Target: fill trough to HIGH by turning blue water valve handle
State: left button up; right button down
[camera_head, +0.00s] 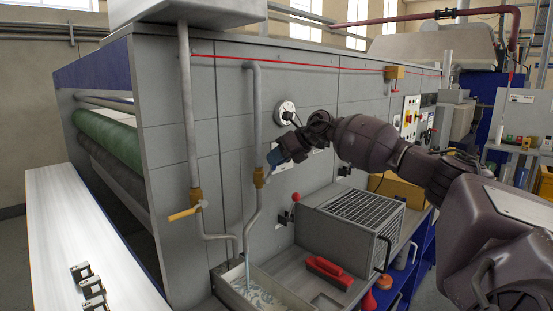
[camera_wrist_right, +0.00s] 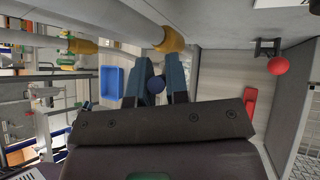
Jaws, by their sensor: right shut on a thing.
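My right gripper (camera_head: 272,160) reaches to the right-hand pipe on the grey machine, just above its brass valve body (camera_head: 259,177). In the right wrist view its two fingers are shut on the small dark-blue valve handle (camera_wrist_right: 155,85), with the brass valve body (camera_wrist_right: 172,40) just beyond. The handle is mostly hidden by the fingers in the head view. A thin pale-blue stream (camera_head: 247,272) runs down from the pipe into the trough (camera_head: 232,293), which holds pale, rippled water. I cannot read a level mark. My left gripper is out of view.
A second pipe to the left carries a brass valve with a yellow-orange handle (camera_head: 184,213). Right of the trough are a red-handled brush (camera_head: 328,272), a grated grey box (camera_head: 365,212) and a red-knobbed lever (camera_head: 295,197). A white surface (camera_head: 70,225) stands at left.

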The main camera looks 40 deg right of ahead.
jog(key=c, duration=1.1)
grip_release()
jog(key=b+v, duration=0.2)
jog(key=v, duration=0.8)
jog(key=shift+s+d+r, duration=0.15)
jog(key=shift+s+r, duration=0.05)
jog(key=shift+s, duration=0.1)
